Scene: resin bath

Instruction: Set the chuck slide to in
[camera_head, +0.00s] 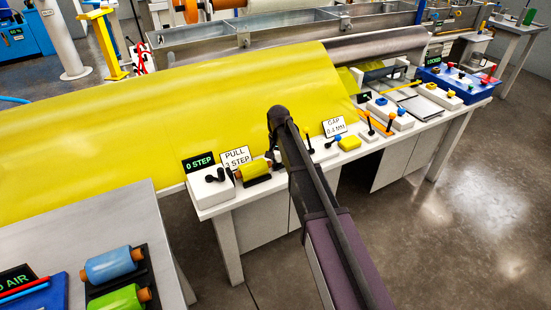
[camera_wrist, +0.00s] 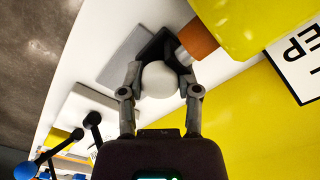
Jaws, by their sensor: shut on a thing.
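In the wrist view, my gripper (camera_wrist: 161,78) is shut on a pale round knob (camera_wrist: 160,84), with a finger on each side. The knob sits by a black block (camera_wrist: 154,47) on a grey plate (camera_wrist: 122,55), which looks like the chuck slide. The block is close against the orange core end (camera_wrist: 198,39) of a yellow roll (camera_wrist: 235,20); any gap there is hard to tell. In the head view, my gripper (camera_head: 274,156) reaches down at the right end of the small yellow roll (camera_head: 255,170). The knob is mostly hidden there.
A "PULL 3 STEP" sign (camera_head: 235,158) stands behind the roll. A white box with black levers (camera_head: 211,188) and a "0 STEP" display (camera_head: 199,163) are left of it. Levers and a yellow block (camera_head: 349,143) stand to the right. A large yellow sheet (camera_head: 120,130) lies behind.

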